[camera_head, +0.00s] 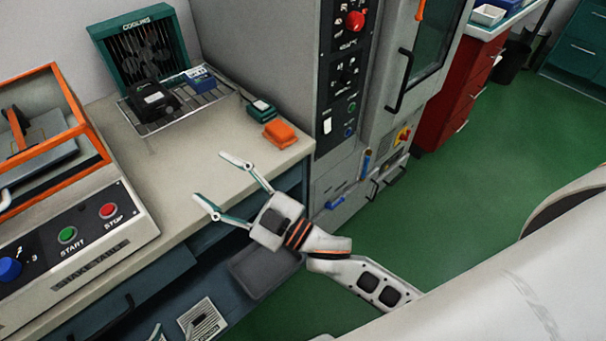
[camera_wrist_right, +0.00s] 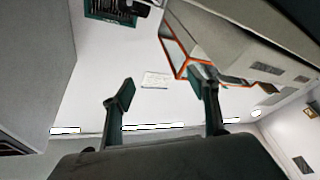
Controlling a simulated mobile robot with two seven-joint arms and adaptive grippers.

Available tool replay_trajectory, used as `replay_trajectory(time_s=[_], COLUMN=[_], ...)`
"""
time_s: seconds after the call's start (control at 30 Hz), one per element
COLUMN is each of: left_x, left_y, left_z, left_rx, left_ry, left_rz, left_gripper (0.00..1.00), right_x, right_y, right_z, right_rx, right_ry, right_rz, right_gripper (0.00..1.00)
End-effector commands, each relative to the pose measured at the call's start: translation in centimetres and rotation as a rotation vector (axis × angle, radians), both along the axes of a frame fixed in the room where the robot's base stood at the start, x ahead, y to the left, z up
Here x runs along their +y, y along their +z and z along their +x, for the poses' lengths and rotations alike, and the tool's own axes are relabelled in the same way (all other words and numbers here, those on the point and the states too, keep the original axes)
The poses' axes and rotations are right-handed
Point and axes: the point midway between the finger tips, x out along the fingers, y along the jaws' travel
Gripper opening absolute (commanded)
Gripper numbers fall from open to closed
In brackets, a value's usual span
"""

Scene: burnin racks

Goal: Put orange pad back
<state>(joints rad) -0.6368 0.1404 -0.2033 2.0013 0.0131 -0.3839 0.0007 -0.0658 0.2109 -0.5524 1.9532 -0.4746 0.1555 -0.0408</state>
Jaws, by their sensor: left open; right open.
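The orange pad (camera_head: 281,133) lies flat on the pale bench top, near its right end beside the tall grey cabinet. My right gripper (camera_head: 210,177) is open and empty over the bench's front edge, left of and nearer than the pad, apart from it. Its two open fingers (camera_wrist_right: 161,88) also show in the right wrist view, with nothing between them; the pad is not seen there.
A teal pad (camera_head: 261,109) lies just behind the orange one. A wire rack (camera_head: 178,110) with dark and blue items stands before the teal cooling unit (camera_head: 140,47). The orange-framed shaker (camera_head: 75,235) fills the left. The tall cabinet (camera_head: 260,45) bounds the bench; its middle is clear.

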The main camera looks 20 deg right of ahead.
Motion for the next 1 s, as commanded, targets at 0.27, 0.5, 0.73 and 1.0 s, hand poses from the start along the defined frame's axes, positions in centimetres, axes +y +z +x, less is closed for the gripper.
replay_trajectory(time_s=[0.27,0.5,0.73,1.0], left_x=[0.0,0.0,0.0,0.0], left_y=[0.0,-0.1,-0.1,1.1], left_z=[0.0,0.0,0.0,0.4], left_rx=[0.001,0.001,0.001,-0.009], left_ry=[0.000,-0.001,-0.001,0.001], left_rz=[0.000,0.000,0.000,-0.003], left_gripper=[0.42,0.42,0.42,0.42], right_x=[-13.0,-18.7,-19.5,-19.3], right_y=[-20.2,-28.3,-29.5,-28.6], right_z=[-6.5,-14.3,-15.7,-15.6], right_rx=[0.640,0.932,0.978,0.974], right_ry=[-0.329,-0.457,-0.475,-0.472], right_rz=[0.009,-0.009,-0.014,-0.009], right_gripper=[0.59,0.59,0.59,0.59])
